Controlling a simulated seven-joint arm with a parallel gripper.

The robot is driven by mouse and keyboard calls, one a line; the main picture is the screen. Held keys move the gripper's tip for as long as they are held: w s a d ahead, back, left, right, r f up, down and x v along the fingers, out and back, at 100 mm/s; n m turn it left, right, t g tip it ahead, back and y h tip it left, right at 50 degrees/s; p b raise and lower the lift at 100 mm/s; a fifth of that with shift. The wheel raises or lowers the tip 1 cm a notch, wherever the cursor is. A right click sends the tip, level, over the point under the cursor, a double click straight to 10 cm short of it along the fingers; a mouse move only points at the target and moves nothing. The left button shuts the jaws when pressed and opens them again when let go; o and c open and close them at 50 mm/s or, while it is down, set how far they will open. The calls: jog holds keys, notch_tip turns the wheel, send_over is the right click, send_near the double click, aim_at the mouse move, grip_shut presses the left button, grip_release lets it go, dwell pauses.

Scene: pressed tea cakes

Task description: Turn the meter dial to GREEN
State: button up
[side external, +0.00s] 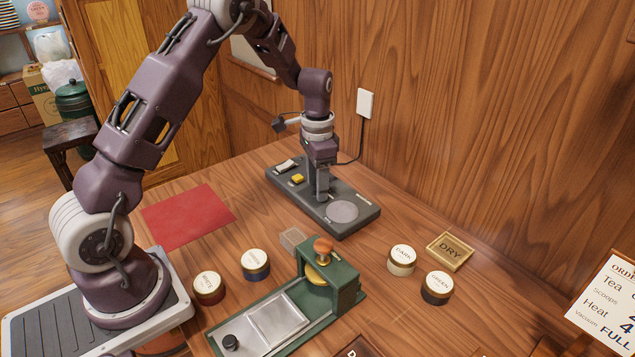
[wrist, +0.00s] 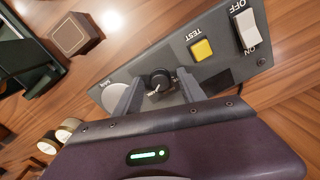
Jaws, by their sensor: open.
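The meter (side external: 352,226) is a long dark grey box on the table by the wooden wall. In the wrist view its black dial (wrist: 158,80) has a pale pointer mark; the setting labels around it are too small to read. My gripper (wrist: 160,92) is open, with one finger on each side of the dial; I cannot tell if either finger touches it. In the side view my gripper (side external: 322,196) points down over the meter and hides the dial.
The meter also carries a yellow TEST button (wrist: 202,50), an ON/OFF rocker switch (wrist: 246,30) and a round plate (side external: 342,212). A green press (side external: 335,290) and several lidded tins, one a dark tin (side external: 437,289), stand nearer. A red mat (side external: 188,217) lies left.

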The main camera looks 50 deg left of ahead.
grip_shut()
jog(key=shift+n, duration=0.3)
jog(key=n, duration=0.5)
jog(key=shift+n, duration=0.3)
jog(key=n, duration=0.5)
jog(key=shift+w+d, duration=0.1)
jog(key=shift+n, duration=0.4)
grip_release()
